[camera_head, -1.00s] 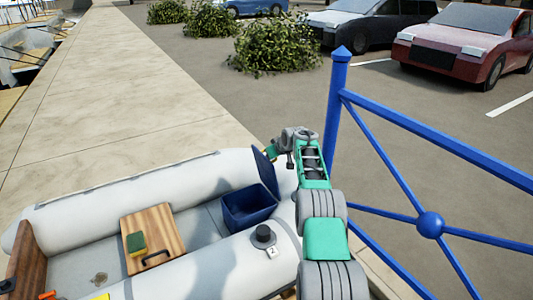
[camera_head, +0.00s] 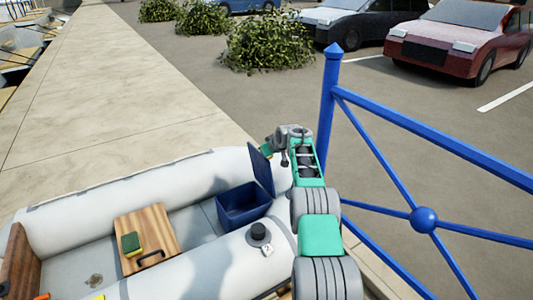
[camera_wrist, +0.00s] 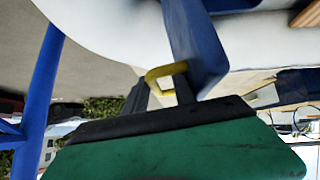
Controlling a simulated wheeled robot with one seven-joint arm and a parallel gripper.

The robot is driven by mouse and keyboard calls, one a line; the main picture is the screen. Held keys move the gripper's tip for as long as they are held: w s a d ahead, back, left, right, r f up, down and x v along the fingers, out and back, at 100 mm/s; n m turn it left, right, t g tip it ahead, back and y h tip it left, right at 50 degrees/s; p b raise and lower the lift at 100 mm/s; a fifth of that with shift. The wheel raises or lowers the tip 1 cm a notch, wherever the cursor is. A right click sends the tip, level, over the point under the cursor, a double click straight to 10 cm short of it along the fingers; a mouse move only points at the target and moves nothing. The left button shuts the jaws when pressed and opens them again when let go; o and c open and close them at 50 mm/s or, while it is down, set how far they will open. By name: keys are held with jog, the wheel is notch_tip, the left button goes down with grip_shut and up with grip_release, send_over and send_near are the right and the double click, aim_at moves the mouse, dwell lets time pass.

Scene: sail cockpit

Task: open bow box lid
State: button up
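The blue bow box (camera_head: 240,207) sits in the bow end of the grey inflatable boat, its top open. Its blue lid (camera_head: 261,168) stands steeply upright at the box's right side in the head view. The lid also shows in the wrist view (camera_wrist: 198,45), with a yellow handle (camera_wrist: 153,78) on it. My gripper (camera_wrist: 160,92) is at the lid's handle. Its dark fingers stand apart on either side of the handle's bar, one seemingly inside the loop. A gap shows between the bar and that finger. In the head view the fingertips are hard to make out behind the lid.
A wooden board (camera_head: 148,238) with a green and yellow sponge (camera_head: 132,244) lies in the boat left of the box. A blue railing (camera_head: 424,220) stands close on the right of my arm. The pier (camera_head: 105,105) beyond is clear.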

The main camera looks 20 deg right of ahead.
jog(key=b+v, duration=0.1)
jog(key=v, duration=0.6)
jog(key=shift+s+r+b, duration=0.3)
jog(key=shift+s+b, duration=0.05)
jog(key=shift+b, duration=0.05)
jog(key=d+v, duration=0.1)
jog(key=v, duration=0.7)
jog(key=shift+s+d+r+b, duration=0.15)
jog(key=shift+s+r+b, duration=0.1)
jog(key=shift+r+b, duration=0.1)
jog(key=shift+f, duration=0.1)
dwell(0.5)
